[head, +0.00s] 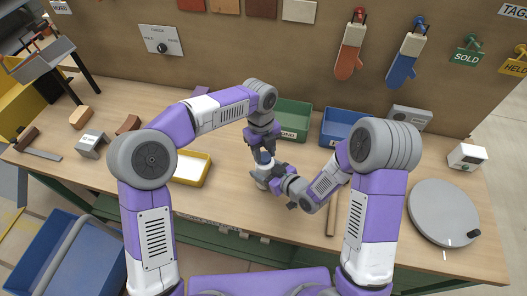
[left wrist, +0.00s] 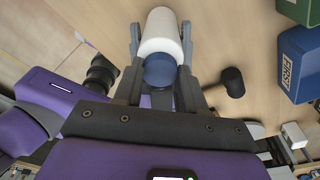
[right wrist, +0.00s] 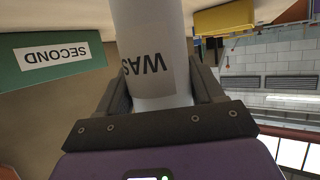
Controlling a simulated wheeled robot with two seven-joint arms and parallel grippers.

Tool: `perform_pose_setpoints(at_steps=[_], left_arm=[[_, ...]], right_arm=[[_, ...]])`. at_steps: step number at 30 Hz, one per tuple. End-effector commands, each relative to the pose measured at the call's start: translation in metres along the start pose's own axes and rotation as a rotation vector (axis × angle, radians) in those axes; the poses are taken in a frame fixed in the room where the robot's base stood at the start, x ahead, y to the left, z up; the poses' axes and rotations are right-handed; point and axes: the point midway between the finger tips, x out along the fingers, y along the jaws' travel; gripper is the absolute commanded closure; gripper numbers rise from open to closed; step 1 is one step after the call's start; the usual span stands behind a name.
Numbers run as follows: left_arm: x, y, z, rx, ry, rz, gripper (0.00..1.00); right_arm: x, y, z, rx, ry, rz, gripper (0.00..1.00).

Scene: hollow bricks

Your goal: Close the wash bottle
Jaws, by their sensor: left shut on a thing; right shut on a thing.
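The wash bottle is a white cylinder (right wrist: 150,40) with dark lettering, partly readable as "WAS", in the right wrist view. In the left wrist view its white body (left wrist: 161,30) lines up with a blue cap (left wrist: 160,70) at its end. My left gripper (head: 262,153) comes from above, its fingers on both sides of the blue cap. My right gripper (head: 266,176) is shut on the white body from the side. The bottle is mostly hidden by the grippers in the head view. How tightly the cap sits cannot be told.
A yellow-rimmed tray (head: 193,169) lies to the left. A green bin (head: 292,117) and a blue bin (head: 338,127) stand behind. A mallet handle (head: 331,217) lies to the right, with a round grey disc (head: 443,211) farther right.

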Motion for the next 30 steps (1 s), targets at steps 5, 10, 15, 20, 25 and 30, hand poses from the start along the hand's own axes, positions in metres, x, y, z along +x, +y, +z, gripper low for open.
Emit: perform_pose_setpoints(at_steps=[5, 10, 15, 20, 25, 30], left_arm=[[0.0002, -0.0024, 0.0001, 0.383, -0.001, 0.045, 0.92], [0.0006, -0.0033, -0.0008, 0.754, -0.002, 0.092, 0.92], [0.0009, -0.0040, -0.0021, 1.094, -0.002, 0.134, 0.92], [0.0010, -0.0042, -0.0028, 1.289, -0.002, 0.158, 0.92], [0.0008, -0.0043, -0.0029, 1.335, -0.002, 0.163, 0.92], [0.0008, -0.0044, -0.0029, 1.332, -0.003, 0.163, 0.92]], right_arm=[[-0.0001, -0.0003, -0.0003, 0.000, 0.001, -0.001, 1.00], [-0.0001, -0.0004, -0.0003, 0.000, 0.001, -0.001, 1.00], [-0.0001, -0.0005, -0.0003, 0.000, 0.001, -0.001, 1.00], [0.0000, -0.0005, -0.0003, 0.000, 0.001, -0.001, 1.00], [0.0000, -0.0006, -0.0004, -0.001, 0.001, -0.001, 1.00], [0.0000, -0.0006, -0.0004, -0.001, 0.001, -0.001, 1.00]])
